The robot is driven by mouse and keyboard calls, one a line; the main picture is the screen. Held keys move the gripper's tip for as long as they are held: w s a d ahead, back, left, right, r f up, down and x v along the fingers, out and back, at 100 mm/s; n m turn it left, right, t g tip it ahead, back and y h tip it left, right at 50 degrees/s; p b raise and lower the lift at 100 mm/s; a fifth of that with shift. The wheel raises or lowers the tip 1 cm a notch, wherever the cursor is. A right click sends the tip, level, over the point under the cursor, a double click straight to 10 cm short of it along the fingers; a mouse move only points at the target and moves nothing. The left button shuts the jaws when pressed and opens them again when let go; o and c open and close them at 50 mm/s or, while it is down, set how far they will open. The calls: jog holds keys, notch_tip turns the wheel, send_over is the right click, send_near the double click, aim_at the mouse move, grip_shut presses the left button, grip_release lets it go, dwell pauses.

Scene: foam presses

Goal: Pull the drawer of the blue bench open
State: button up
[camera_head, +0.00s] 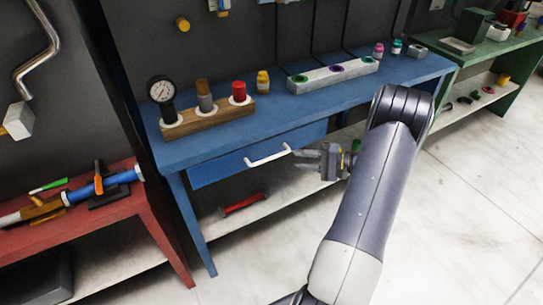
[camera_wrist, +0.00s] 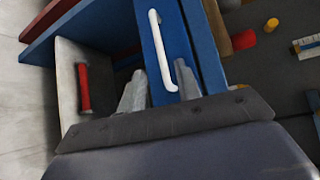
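The blue bench (camera_head: 310,108) stands in the middle of the head view. Its blue drawer front (camera_head: 222,169) sits under the top and looks shut. A white bar handle (camera_head: 268,156) is on that front. My gripper (camera_head: 297,160) is just right of the handle, with its fingers pointing toward it. In the wrist view, the drawer front (camera_wrist: 168,32) and the white handle (camera_wrist: 158,40) lie ahead of my gripper (camera_wrist: 160,85). The fingers are apart, and the near end of the handle shows between them. I cannot tell whether they touch it.
A wooden block (camera_head: 208,120) with a gauge and a grey rack (camera_head: 333,76) stand on the bench top. A red tool (camera_head: 243,204) lies on the lower shelf. A red bench (camera_head: 150,203) is at left, a green bench (camera_head: 480,60) at right. The floor in front is clear.

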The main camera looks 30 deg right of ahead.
aim_at(272, 157)
jog(key=x, duration=1)
jog(key=shift+s+a+p, duration=0.1)
jog(key=shift+a+p, duration=0.05)
jog(key=shift+p, duration=0.25)
jog(key=shift+c, duration=0.4)
grip_shut()
